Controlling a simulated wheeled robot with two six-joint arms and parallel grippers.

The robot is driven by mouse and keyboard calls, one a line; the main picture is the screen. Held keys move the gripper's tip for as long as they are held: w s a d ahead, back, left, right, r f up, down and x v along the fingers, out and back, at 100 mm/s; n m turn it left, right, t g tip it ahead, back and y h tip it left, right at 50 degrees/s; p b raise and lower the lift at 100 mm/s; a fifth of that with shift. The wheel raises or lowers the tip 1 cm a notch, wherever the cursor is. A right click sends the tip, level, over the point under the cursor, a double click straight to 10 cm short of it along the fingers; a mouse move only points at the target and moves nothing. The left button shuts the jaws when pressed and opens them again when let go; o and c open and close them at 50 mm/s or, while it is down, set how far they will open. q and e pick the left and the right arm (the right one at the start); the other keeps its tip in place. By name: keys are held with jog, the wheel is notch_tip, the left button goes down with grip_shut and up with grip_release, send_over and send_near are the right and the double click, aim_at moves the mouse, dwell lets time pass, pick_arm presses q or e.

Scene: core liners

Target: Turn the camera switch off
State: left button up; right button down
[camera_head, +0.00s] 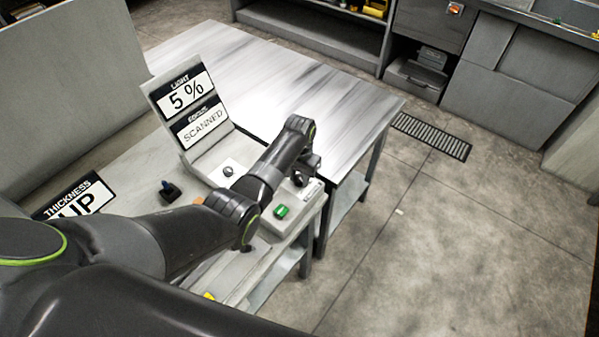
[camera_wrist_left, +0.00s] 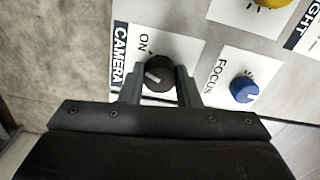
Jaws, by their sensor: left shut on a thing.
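The camera switch (camera_wrist_left: 158,76) is a round black knob with a white pointer line on a white plate lettered CAMERA and ON. In the left wrist view its pointer aims left and slightly up, and ON stands above it. My left gripper (camera_wrist_left: 158,80) has one finger on each side of the knob and is shut on it. In the head view my left gripper (camera_head: 305,170) is at the right end of the sloped console (camera_head: 205,150), and the switch is hidden there. Any OFF lettering is hidden. My right gripper is not in view.
A blue focus knob (camera_wrist_left: 244,89) sits right of the switch, with a yellow knob (camera_wrist_left: 270,3) beyond. The console display (camera_head: 190,95) reads 5 % and SCANNED. A metal table (camera_head: 260,80) behind is bare.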

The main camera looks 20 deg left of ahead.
pick_arm(q)
jog(key=n+p, duration=0.1)
jog(key=n, duration=0.1)
jog(key=shift+r+n, duration=0.15)
jog(key=shift+n, duration=0.25)
jog(key=n+p, duration=0.1)
jog(key=n, duration=0.2)
jog(key=shift+n, duration=0.3)
jog(key=n+p, duration=0.1)
jog(key=n, duration=0.2)
jog(key=shift+n, duration=0.3)
jog(key=shift+w+n+p, duration=0.1)
jog(key=shift+n+p, duration=0.35)
jog(key=shift+n, duration=1.15)
jog(key=o, duration=1)
